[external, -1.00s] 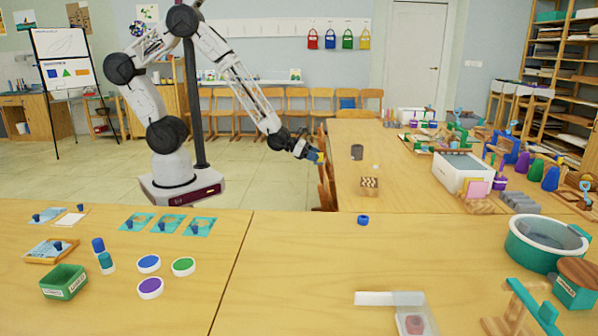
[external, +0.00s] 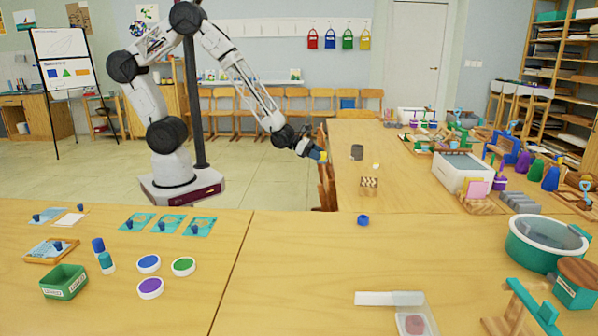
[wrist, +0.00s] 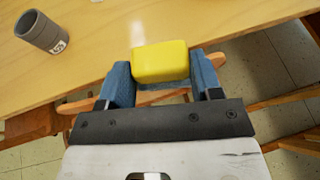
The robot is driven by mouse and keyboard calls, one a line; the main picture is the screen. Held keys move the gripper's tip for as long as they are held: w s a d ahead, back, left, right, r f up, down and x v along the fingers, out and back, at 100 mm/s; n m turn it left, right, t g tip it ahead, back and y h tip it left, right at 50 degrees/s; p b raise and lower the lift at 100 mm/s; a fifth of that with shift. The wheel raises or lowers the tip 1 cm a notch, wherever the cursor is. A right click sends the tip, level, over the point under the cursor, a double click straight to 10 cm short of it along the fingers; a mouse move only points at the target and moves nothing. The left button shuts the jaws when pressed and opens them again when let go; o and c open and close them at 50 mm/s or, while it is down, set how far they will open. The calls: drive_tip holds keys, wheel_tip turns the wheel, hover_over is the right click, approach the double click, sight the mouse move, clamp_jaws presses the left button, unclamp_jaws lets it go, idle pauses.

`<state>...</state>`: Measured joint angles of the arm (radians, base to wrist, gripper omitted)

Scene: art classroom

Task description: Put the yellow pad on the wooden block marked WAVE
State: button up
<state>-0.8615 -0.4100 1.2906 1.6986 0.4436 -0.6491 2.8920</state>
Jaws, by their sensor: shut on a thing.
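My gripper (wrist: 165,82) is shut on the yellow pad (wrist: 160,62), a smooth rounded block between its two blue fingers. In the external view the gripper (external: 314,151) and the yellow pad (external: 322,156) are in the air by the left edge of the far table. A small wooden block with a dark pattern (external: 369,183) sits on that table, to the right of and below the gripper in the picture. No word WAVE is legible on it, so I cannot tell whether it is the marked block. It does not show in the wrist view.
A grey cup-like cylinder (external: 357,152) stands on the far table near the gripper; it also shows in the wrist view (wrist: 42,31). Wooden chairs (external: 325,180) stand at the table's left edge. A white bin (external: 462,174) and crowded items fill its right side.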

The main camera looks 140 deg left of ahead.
drive_tip(key=w+d+r+m+h, duration=0.1)
drive_tip(key=w+d+m+h, duration=0.1)
drive_tip(key=w+m+h, duration=0.3)
drive_tip(key=w+d+r+m+t+h, duration=0.1)
drive_tip(key=w+d+r+m+h, duration=0.1)
drive_tip(key=w+m+h, duration=0.4)
drive_tip(key=shift+w+d+h, duration=0.2)
drive_tip(key=shift+d+h, duration=0.5)
drive_tip(key=shift+r, duration=0.1)
hover_over(366, 180)
drive_tip(key=shift+f, duration=0.75)
idle(0.3)
drive_tip(key=shift+f, duration=0.15)
drive_tip(key=shift+f, duration=1.6)
